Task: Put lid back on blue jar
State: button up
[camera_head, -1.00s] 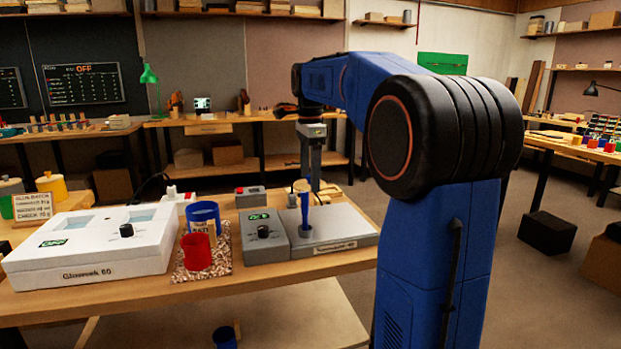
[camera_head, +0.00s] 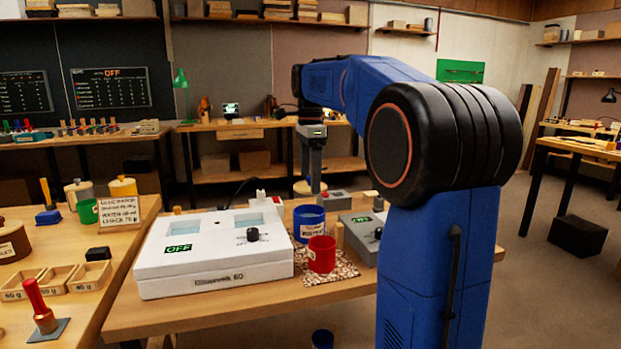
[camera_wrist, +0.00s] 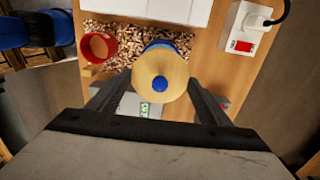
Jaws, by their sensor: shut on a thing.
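My gripper (camera_head: 312,172) is shut on a round pale wooden lid (camera_wrist: 160,72) with a blue knob in its middle. The lid is level and also shows in the head view (camera_head: 303,187). The blue jar (camera_head: 309,218) stands upright on a speckled mat, in front of and below my gripper in the head view. In the wrist view the blue jar (camera_wrist: 163,44) shows only as a blue rim past the lid's far edge. The lid hides most of it. The lid appears above the jar and apart from it.
A red cup (camera_head: 321,255) stands close beside the jar on the speckled mat (camera_head: 341,273). A white box device (camera_head: 210,265) is to the left, a grey device (camera_head: 362,236) to the right. A white switch box with a plug (camera_wrist: 243,29) shows in the wrist view.

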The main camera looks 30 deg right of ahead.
jog(key=shift+a+f, duration=0.2)
jog(key=shift+f, duration=2.95)
jog(key=shift+f, duration=0.15)
jog(key=o, duration=1.3)
jog(key=shift+c, duration=0.2)
jog(key=shift+r, duration=3.5)
